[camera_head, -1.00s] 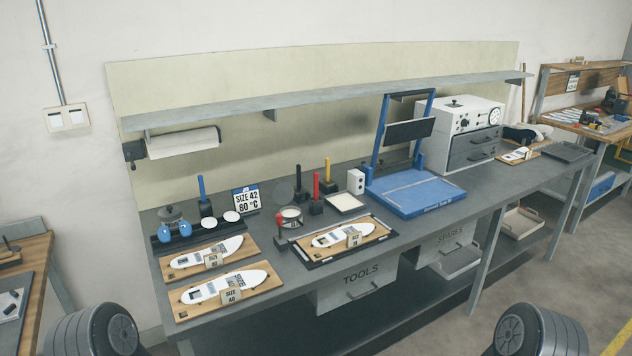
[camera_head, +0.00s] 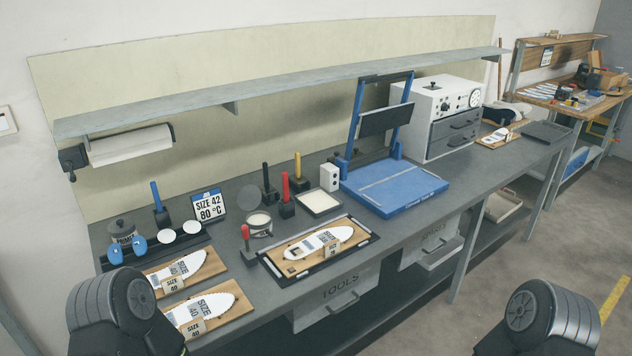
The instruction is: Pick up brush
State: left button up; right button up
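I cannot tell for sure which thing is the brush. Several upright handles stand in dark block holders on the grey bench: a blue handle (camera_head: 156,194), a black handle (camera_head: 265,177), a red handle (camera_head: 285,186) and a yellow handle (camera_head: 298,166). A shorter red-topped handle (camera_head: 245,232) stands at the left corner of the dark framed tray (camera_head: 277,271). Any bristles are hidden or too small to see. Neither of my grippers shows; only dark rounded parts of my two arms are at the lower left and lower right.
A round pot (camera_head: 258,222) and a shallow white tray (camera_head: 319,202) sit near the handles. Boards with insoles (camera_head: 180,273) lie front left. A blue press (camera_head: 395,190) and a white oven (camera_head: 445,103) stand to the right. A shelf (camera_head: 290,90) overhangs the bench.

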aim_at(284, 175)
jog(key=i+j+z, duration=0.25)
jog(key=i, duration=0.25)
jog(key=i+j+z, duration=0.2)
jog(key=i, duration=0.3)
